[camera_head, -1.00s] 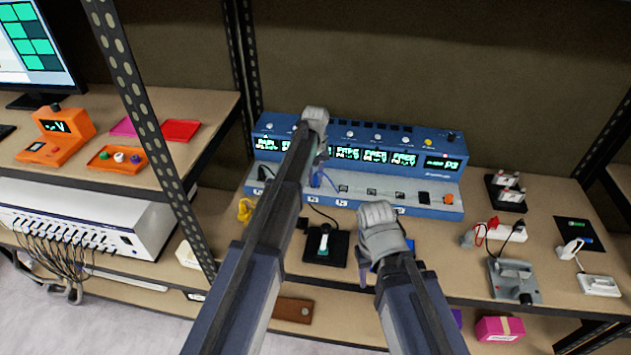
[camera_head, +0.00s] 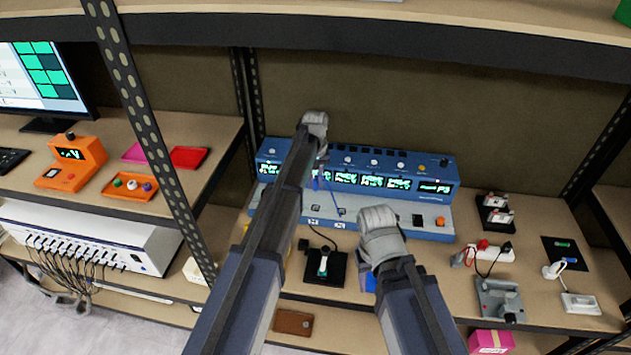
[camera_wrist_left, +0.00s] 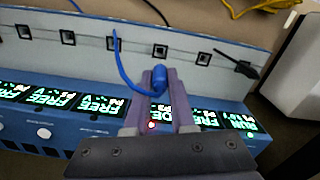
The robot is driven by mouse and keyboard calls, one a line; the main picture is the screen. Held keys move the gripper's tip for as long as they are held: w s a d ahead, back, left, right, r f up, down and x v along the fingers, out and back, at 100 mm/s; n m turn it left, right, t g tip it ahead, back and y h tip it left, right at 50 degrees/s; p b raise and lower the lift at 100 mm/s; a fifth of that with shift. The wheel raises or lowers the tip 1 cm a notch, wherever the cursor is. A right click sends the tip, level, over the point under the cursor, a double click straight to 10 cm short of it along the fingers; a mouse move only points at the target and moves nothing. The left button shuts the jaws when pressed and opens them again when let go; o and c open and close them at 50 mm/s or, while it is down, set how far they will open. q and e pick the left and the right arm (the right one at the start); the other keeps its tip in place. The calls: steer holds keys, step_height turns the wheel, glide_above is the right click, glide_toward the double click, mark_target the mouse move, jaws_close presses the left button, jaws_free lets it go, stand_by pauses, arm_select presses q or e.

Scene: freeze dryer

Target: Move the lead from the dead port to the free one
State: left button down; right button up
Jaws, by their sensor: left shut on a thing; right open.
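The blue test unit (camera_head: 418,222) stands at the back of the shelf, with a row of ports on its ledge and lit labels behind. Several labels read FREE; one partly hidden label starts "DE", near a red light. My left gripper (camera_head: 320,168) is over the ledge. In the left wrist view my left gripper (camera_wrist_left: 166,88) is shut on the blue plug (camera_wrist_left: 159,78) of a thin blue lead (camera_wrist_left: 122,68). The plug appears clear of the ports; its exact gap is unclear. My right gripper (camera_head: 368,278) is open in front of the unit.
A black plug (camera_wrist_left: 248,72) sits at the end port in the left wrist view. A black stand (camera_head: 325,267) is near my right gripper. A power strip (camera_head: 490,254) and a grey device (camera_head: 500,298) lie to the right. A rack upright (camera_head: 150,125) stands left.

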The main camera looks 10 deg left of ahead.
arm_select(q)
steer(key=shift+r, duration=0.35)
step_height(320, 180, up, 2)
steer(key=shift+r+p, duration=0.1)
steer(key=shift+p, duration=1)
steer(key=shift+d, duration=0.1)
steer(key=d, duration=0.9)
steer(key=shift+d, duration=0.1)
steer(key=d, duration=0.9)
steer(key=shift+d, duration=0.1)
